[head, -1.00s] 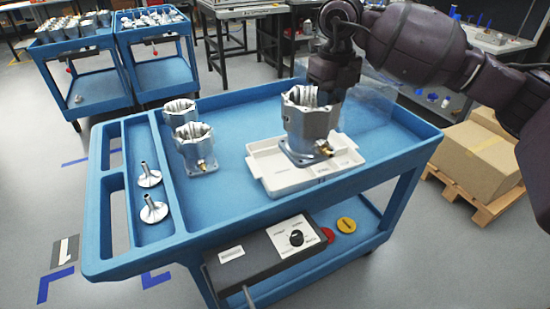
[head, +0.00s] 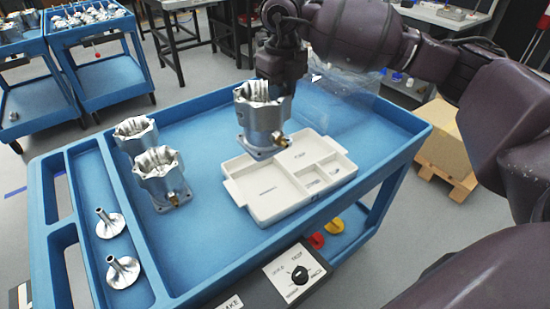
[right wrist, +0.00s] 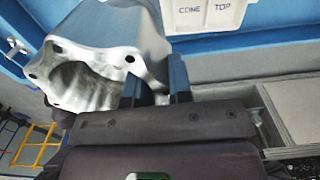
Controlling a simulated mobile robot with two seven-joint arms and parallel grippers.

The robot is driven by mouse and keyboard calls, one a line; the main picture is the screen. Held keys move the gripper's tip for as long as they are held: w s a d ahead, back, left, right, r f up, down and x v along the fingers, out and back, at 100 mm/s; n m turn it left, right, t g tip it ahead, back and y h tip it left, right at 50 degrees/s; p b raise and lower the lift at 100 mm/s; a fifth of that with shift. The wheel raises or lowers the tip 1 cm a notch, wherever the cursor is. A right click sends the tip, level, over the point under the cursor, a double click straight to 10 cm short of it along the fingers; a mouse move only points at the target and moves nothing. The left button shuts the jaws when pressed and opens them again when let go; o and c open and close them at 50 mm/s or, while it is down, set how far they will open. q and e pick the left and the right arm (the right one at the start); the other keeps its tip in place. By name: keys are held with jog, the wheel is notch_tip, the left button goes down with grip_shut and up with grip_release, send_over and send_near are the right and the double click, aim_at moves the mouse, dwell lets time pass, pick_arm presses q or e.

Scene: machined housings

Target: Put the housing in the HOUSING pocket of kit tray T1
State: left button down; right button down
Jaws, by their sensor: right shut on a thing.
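A grey metal housing (head: 262,118) with a flange and a brass fitting is upright at the back of the white kit tray (head: 268,213), overlapping its rear edge in the head view. My right gripper (head: 284,92) is shut on the housing's upper wall. The right wrist view shows the housing (right wrist: 95,65) between its fingers (right wrist: 156,88) and part of the tray (right wrist: 208,14). The tray has a large left compartment and smaller right ones, all empty; its labels are mostly too small to read. The gap below the housing is unclear. My left gripper is not in view.
Two similar housings (head: 160,178) stand on the blue cart (head: 215,215) left of the tray. A control box (head: 295,275) is at the front.

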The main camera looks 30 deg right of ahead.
notch_tip(320, 180, down, 10)
jog(key=shift+w+f+b, duration=0.1)
jog(key=shift+b, duration=0.55)
notch_tip(320, 180, down, 6)
jog(key=b, duration=0.1)
jog(key=shift+f, duration=0.15)
jog(key=c, duration=1)
grip_release()
jog(key=shift+f, duration=0.2)
jog(key=shift+c, duration=0.2)
notch_tip(320, 180, up, 11)
jog(key=shift+r+p, duration=0.15)
jog(key=shift+p, duration=0.75)
jog(key=shift+r, duration=0.5)
